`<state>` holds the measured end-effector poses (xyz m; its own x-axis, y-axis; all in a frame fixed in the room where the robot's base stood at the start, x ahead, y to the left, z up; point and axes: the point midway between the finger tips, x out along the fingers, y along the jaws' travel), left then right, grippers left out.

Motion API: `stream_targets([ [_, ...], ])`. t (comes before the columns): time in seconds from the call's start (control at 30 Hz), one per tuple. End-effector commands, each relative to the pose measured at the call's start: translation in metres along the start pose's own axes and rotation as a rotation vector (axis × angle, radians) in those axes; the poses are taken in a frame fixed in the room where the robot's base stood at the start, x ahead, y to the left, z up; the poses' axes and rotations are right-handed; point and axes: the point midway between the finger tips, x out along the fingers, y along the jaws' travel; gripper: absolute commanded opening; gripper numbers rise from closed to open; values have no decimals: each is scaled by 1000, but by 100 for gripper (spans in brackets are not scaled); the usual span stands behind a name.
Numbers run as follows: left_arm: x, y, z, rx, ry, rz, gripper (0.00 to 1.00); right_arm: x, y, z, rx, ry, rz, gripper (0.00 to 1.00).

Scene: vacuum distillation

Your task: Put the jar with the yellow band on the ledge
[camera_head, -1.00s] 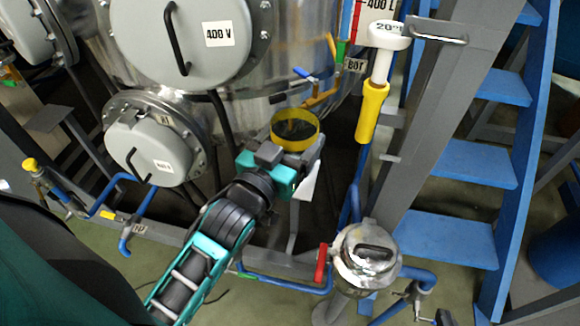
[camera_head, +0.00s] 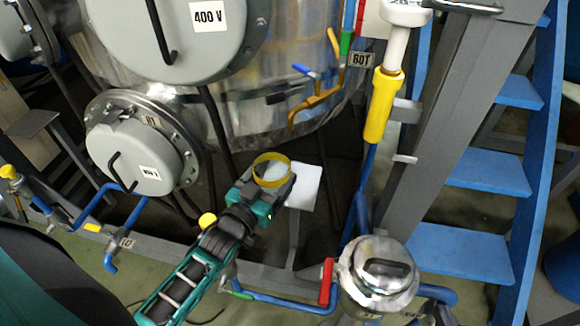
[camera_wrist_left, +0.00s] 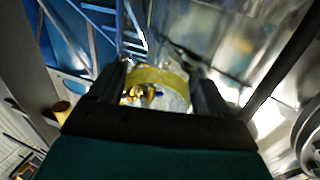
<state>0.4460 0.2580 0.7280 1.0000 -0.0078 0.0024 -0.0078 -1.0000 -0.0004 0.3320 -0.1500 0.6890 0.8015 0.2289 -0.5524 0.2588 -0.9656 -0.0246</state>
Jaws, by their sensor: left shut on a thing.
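The jar with the yellow band (camera_head: 271,158) is clear, with a yellow ring around its rim. My left gripper (camera_head: 268,184) is shut on it, and the jar looks roughly upright. In the left wrist view the jar (camera_wrist_left: 158,78) sits between the two dark fingers. A small pale flat plate (camera_head: 308,187) on a grey post looks like the ledge. It shows just right of the jar and is partly hidden by my gripper. I cannot tell whether jar and plate touch. My right gripper is not in view.
A large shiny tank (camera_head: 235,120) with grey round hatches stands behind. A yellow-and-white handle (camera_head: 384,100) hangs beside a grey column (camera_head: 440,110). A steel vessel (camera_head: 377,275) with a red lever (camera_head: 326,282) stands front right. Blue stairs (camera_head: 485,172) are at right.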

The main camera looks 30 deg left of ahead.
Motion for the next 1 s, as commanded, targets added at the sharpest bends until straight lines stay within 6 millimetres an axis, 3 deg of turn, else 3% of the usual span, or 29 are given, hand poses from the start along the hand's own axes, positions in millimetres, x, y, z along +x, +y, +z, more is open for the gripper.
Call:
stream_targets([
  [0.1, 35, 0, 0, 0, 6, 0, 34, 4, 0, 7, 1, 0, -1, 0],
  [0.3, 70, 0, 0, 1, 2, 1, 34, 8, 0, 13, 3, -1, -1, 0],
  [0.5, 86, 0, 0, 1, 3, 1, 34, 10, -1, 16, 8, 0, -1, 0],
  [0.73, 85, 0, 34, 0, -1, -1, 34, 18, -1, 30, 10, -3, -1, 0],
  [1.0, 85, 0, 34, 0, 1, 0, 34, 17, -1, 29, 10, -4, 0, 0],
])
